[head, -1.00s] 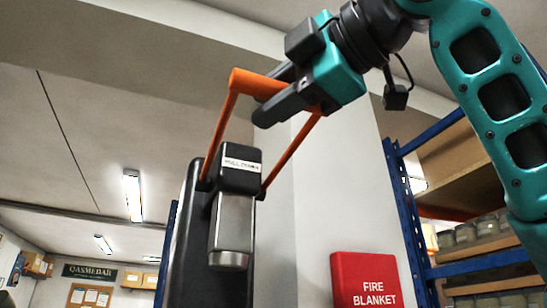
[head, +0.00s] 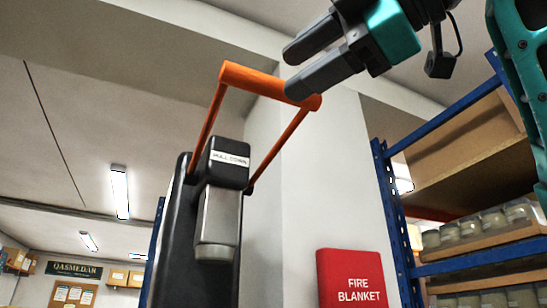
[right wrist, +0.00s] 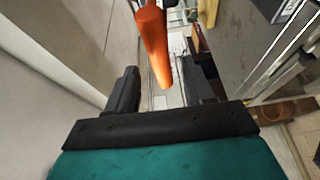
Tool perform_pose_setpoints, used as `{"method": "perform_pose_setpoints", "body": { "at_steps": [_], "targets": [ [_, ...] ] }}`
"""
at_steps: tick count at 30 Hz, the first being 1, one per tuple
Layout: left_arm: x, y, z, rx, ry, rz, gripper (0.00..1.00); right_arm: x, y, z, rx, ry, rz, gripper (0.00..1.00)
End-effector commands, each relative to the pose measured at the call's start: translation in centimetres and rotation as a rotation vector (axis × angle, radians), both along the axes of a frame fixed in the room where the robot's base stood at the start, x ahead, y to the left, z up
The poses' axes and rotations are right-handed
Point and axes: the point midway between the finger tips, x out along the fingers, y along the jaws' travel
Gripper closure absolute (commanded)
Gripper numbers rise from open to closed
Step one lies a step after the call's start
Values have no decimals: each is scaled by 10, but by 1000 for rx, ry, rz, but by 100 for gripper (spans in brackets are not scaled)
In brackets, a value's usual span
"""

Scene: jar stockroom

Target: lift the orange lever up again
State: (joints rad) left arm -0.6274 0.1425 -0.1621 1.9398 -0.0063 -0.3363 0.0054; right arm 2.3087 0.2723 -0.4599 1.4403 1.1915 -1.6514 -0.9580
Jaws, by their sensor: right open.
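The orange lever (head: 258,83) is a U-shaped handle with a thick crossbar. Its two thin arms rise from a black press head (head: 231,164) labelled "PULL DOWN", so the lever stands raised. My right gripper (head: 292,72) is open at the right end of the crossbar. Its lower finger overlaps that end in the head view; I cannot tell whether they touch. In the right wrist view the orange bar (right wrist: 154,45) lies ahead, in line with the gap between the open fingers (right wrist: 160,82), and is not gripped. My left gripper is out of view.
A silver cylinder (head: 217,220) hangs below the press head on a black column (head: 175,255). A red fire blanket box (head: 352,280) is on the pale wall to the right. A blue shelf rack (head: 390,215) with jars stands farther right. Space left of the lever is clear.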

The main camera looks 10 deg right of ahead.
Motion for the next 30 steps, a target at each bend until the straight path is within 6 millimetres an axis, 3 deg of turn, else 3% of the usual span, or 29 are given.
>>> {"method": "perform_pose_setpoints", "body": {
  "at_steps": [3,10,30],
  "targets": [
    [0,0,-4,0,0,0,100,-20,-17,0,3,-3,-1,48],
    [0,0,-5,-1,0,-1,100,-42,-36,1,1,0,-1,48],
    [1,-1,-5,-1,-2,-1,100,-46,-39,1,1,1,0,48]
  ]
}}
